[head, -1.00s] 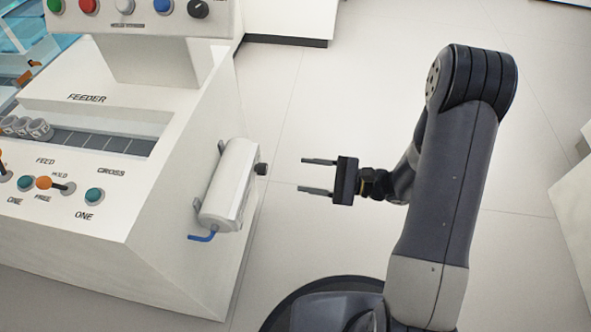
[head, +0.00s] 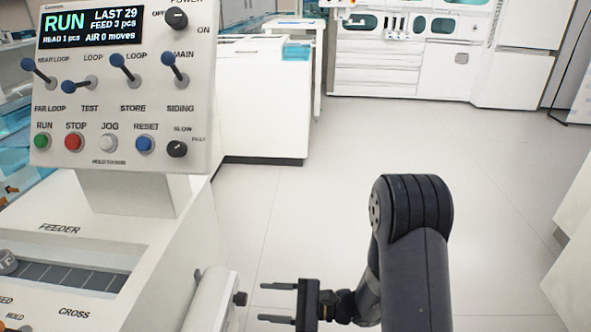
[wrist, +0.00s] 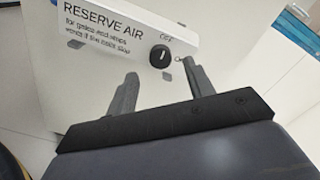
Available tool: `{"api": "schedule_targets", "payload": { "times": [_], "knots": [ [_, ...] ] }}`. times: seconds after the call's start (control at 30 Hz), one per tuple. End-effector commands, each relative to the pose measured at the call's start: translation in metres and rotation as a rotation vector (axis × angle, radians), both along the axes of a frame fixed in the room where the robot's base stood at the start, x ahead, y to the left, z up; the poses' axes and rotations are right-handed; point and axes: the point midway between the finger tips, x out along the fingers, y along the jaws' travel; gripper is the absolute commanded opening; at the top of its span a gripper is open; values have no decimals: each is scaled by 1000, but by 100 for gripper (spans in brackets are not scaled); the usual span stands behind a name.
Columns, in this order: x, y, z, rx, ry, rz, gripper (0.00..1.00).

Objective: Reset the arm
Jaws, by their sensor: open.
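My gripper (head: 277,304) is open and empty at the bottom of the head view, its two fingers pointing left. In the wrist view the open fingers (wrist: 160,90) point toward a white panel marked RESERVE AIR (wrist: 110,60). A black knob (wrist: 160,56) on that panel shows between the fingers.
The control panel (head: 125,95) stands at the upper left, with a screen reading RUN, several levers and coloured buttons. The feeder (head: 60,265) lies below it. White cabinets (head: 400,60) stand at the back. A white unit edge (head: 575,240) is at the right. The floor between is clear.

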Motion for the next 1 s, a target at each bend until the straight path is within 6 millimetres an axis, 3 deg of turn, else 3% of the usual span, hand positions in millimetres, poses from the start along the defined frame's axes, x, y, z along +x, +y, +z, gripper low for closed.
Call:
{"api": "schedule_targets", "payload": {
  "times": [0.2,0.4,1.0],
  "knots": [
    [2,32,-1,0,-3,4,50],
    [4,49,0,-1,-2,1,50],
    [4,45,0,0,-1,-3,50]
  ]
}}
